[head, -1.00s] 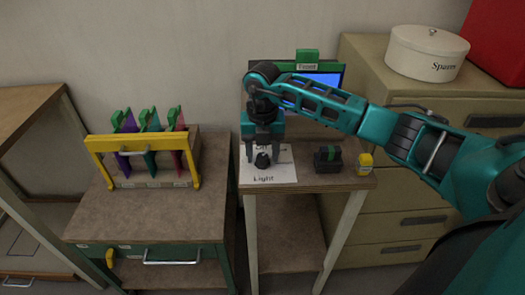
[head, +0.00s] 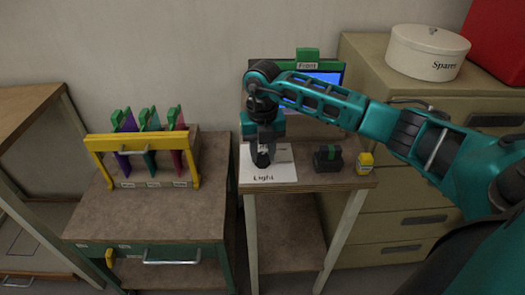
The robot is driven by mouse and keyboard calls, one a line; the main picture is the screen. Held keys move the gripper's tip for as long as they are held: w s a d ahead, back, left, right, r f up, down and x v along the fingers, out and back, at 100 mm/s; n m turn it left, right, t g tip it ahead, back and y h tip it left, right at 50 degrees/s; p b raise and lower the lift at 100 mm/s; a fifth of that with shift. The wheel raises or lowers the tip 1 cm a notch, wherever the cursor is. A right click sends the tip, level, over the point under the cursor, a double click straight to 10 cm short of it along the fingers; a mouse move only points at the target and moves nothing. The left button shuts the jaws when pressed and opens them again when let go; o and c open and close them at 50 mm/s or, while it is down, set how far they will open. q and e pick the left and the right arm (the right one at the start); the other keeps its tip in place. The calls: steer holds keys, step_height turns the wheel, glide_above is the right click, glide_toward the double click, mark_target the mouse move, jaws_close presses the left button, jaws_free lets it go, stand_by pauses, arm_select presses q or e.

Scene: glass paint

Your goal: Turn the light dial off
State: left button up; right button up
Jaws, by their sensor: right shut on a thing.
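The light dial (head: 262,160) is a small black knob on a white sheet (head: 283,174) marked "Light", on the small table in the middle. My right gripper (head: 263,154) points down over the dial from above and is shut on it. The fingers cover much of the dial, so which way it is turned cannot be told. My left gripper is not in view.
A black block with a green part (head: 328,158) and a yellow-and-white item (head: 365,163) stand right of the sheet. A screen (head: 318,82) stands behind. A yellow-framed rack (head: 142,142) with coloured panels is on the left cabinet. A "Spares" tin (head: 427,52) sits on the drawers.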

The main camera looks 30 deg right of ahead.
mark_target(263, 155)
steer(key=n+b, duration=0.1)
steer(key=n, duration=0.3)
steer(key=shift+n+b, duration=0.3)
steer(key=shift+n, duration=1.3)
steer(key=shift+r, duration=0.1)
steer(key=o, duration=1)
steer(key=shift+o, duration=0.2)
step_height(263, 155, up, 13)
